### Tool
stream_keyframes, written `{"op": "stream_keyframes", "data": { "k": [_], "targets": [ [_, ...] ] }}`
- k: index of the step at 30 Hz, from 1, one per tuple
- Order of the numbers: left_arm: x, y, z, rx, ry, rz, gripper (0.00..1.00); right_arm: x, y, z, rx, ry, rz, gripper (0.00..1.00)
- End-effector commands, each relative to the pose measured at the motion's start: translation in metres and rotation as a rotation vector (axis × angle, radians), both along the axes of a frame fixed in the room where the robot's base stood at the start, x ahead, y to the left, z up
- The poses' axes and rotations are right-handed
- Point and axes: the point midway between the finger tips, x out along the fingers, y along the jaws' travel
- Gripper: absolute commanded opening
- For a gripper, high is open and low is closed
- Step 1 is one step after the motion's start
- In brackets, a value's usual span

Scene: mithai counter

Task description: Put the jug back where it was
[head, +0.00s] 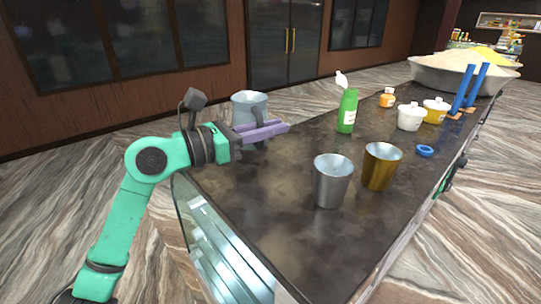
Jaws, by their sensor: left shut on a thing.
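The jug (249,104) is grey-blue and upright, at the counter's far left edge. My left gripper (264,132), with purple fingers, is shut on the jug at its handle side. The fingers cover the jug's lower part, so I cannot tell whether its base touches the counter. My right gripper does not show clearly in the head view.
On the dark counter (275,208) stand a silver cup (332,182), a golden cup (381,168) and a green bottle (347,112). Farther back are a white pot (410,117), a yellow pot (435,111), an orange jar (387,98), a blue ring (425,151) and a wide basin (432,77).

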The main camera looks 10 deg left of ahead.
Motion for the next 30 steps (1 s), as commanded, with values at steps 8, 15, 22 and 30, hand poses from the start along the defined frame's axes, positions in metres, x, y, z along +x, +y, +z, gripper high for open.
{"op": "stream_keyframes", "data": {
  "k": [8, 15, 22, 30],
  "targets": [
    [0.000, 0.000, -0.050, -0.004, 0.003, 0.000, 0.00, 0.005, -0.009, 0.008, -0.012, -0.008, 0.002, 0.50],
    [0.000, 0.000, -0.069, -0.002, -0.004, 0.002, 0.00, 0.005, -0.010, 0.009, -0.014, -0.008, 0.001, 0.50],
    [0.000, 0.000, -0.073, 0.000, -0.001, 0.001, 0.20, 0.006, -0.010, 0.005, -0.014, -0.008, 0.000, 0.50],
    [0.000, 0.000, -0.072, -0.001, -0.001, 0.001, 0.47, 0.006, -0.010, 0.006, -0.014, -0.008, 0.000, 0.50]
  ]
}}
